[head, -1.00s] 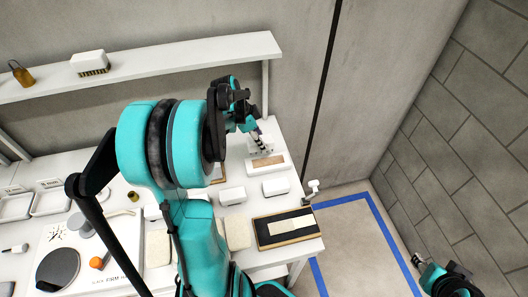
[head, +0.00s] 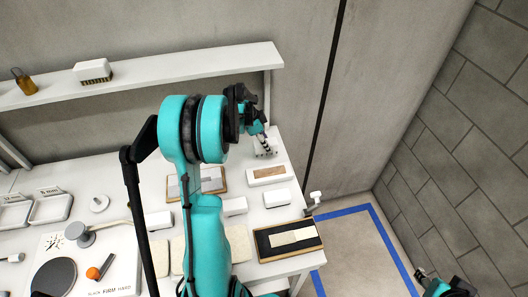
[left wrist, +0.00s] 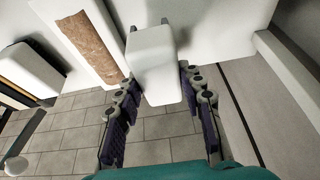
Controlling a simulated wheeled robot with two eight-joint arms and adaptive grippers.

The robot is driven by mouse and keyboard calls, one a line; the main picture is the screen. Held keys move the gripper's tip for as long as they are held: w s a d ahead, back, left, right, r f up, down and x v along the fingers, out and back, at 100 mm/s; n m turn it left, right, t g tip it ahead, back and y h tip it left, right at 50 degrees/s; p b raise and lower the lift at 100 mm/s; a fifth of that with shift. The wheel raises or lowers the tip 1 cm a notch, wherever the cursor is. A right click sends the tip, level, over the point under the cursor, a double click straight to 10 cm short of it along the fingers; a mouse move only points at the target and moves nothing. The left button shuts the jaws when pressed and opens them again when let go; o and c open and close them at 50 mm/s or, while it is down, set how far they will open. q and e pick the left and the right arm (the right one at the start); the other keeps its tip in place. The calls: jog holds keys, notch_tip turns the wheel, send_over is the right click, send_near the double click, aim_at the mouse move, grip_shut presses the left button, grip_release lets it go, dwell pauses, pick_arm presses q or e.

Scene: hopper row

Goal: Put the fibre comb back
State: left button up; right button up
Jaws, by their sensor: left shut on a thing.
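My left gripper (head: 262,140) is at the back right of the white table, just behind a white block with a brown strip (head: 268,173). It is shut on a pale block-like piece (head: 266,150), which also shows as a smooth white block (left wrist: 152,62) between the fingers in the left wrist view. The fingers (left wrist: 158,88) press on its two sides. I cannot tell from its visible face whether this is the fibre comb; its far end is hidden. My right gripper (head: 440,285) is at the bottom right edge, over the floor, partly cut off.
A white brush with dark bristles (head: 93,70) and an amber bottle (head: 24,82) stand on the shelf (head: 180,72). A dark board with a pale strip (head: 290,239) lies at the table's front right. White blocks (head: 277,198) lie between. Blue tape (head: 375,225) marks the floor.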

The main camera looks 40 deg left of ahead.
aim_at(264, 150)
pick_arm(q)
jog(key=shift+s+a+f, duration=0.1)
jog(key=shift+a+f, duration=0.3)
notch_tip(264, 150, down, 3)
jog(key=shift+f+b, duration=0.2)
jog(key=shift+b, duration=0.4)
jog(key=shift+f, duration=0.15)
jog(key=shift+f, duration=0.2)
jog(key=o, duration=1.2)
jog(key=shift+o, duration=0.2)
jog(key=shift+r, duration=0.2)
